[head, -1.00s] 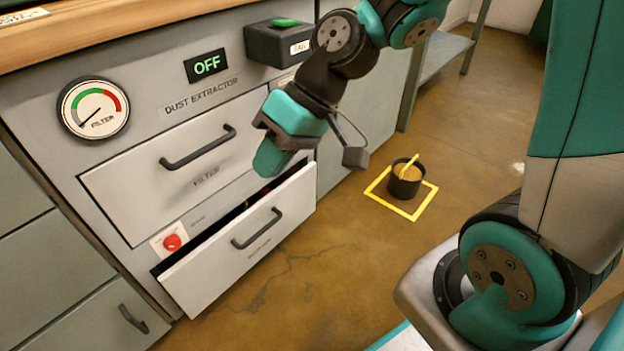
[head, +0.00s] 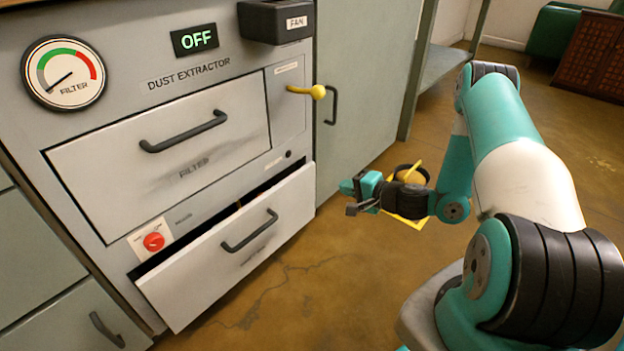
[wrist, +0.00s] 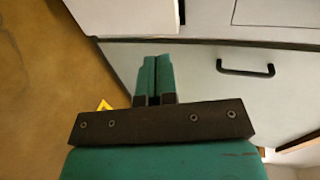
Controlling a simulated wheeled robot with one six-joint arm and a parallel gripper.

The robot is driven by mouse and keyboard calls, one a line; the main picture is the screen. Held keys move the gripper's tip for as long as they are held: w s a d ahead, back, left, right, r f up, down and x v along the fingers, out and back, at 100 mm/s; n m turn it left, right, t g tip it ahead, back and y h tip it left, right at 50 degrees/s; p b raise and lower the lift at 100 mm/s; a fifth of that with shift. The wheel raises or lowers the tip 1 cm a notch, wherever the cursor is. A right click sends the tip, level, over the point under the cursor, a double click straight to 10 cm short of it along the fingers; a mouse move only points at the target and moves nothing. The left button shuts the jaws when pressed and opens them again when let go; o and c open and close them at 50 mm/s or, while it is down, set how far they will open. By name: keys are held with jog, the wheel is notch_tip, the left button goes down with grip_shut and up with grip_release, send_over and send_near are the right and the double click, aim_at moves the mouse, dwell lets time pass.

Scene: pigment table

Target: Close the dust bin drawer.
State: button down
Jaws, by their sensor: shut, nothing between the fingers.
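The dust bin drawer is the lower white drawer (head: 190,284) of the dust extractor. It is partly open, with a dark gap behind its front, and has a black bar handle (head: 250,231). My gripper (head: 348,188) is to the right of the drawer, apart from it, pointing left in front of the cabinet. Its green fingers are together and empty, as the wrist view (wrist: 154,78) shows. A white front (wrist: 120,18), which looks like the drawer's, is at the upper left there. The label on the drawer front is too blurred to read.
The filter drawer (head: 212,155) above is shut. A red knob (head: 154,241) sits left, and a yellow-knobbed lever (head: 306,91) sticks out at the right. Floor in front of the drawer is clear.

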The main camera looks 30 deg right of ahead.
aim_at(305, 174)
jog(key=b+x, duration=0.1)
jog(key=x, duration=0.3)
jog(key=b+x, duration=0.2)
jog(key=x, duration=0.2)
jog(key=b+x, duration=0.2)
jog(key=x, duration=0.2)
jog(key=shift+r, duration=0.45)
jog(key=shift+w+a+r, duration=0.1)
jog(key=shift+w, duration=0.25)
